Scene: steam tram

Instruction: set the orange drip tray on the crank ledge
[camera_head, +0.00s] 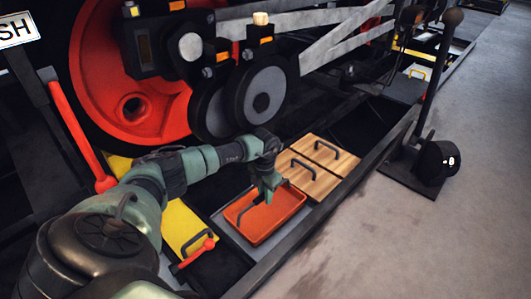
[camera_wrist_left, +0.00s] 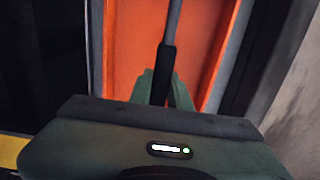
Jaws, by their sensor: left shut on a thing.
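The orange drip tray (camera_head: 286,210) is a shallow rectangular tray with a dark bar handle (camera_head: 246,212), low beside the wheels. My left gripper (camera_head: 267,193) reaches down over the tray and is shut on its handle. In the left wrist view the handle (camera_wrist_left: 167,75) runs between the green fingers, with the orange tray (camera_wrist_left: 130,50) below. The tray is over a grey ledge (camera_head: 228,233) in the side trough; I cannot tell whether this is the crank ledge, or whether the tray rests on it or hangs just above. My right gripper is not in view.
Two wooden lids with handles (camera_head: 312,182) lie just behind the tray. A yellow panel (camera_head: 182,222) and a red-handled lever (camera_head: 192,256) are to its left. Wheels and rods (camera_head: 262,95) stand above. A lever stand (camera_head: 437,160) is on the right. The grey floor (camera_head: 420,245) is clear.

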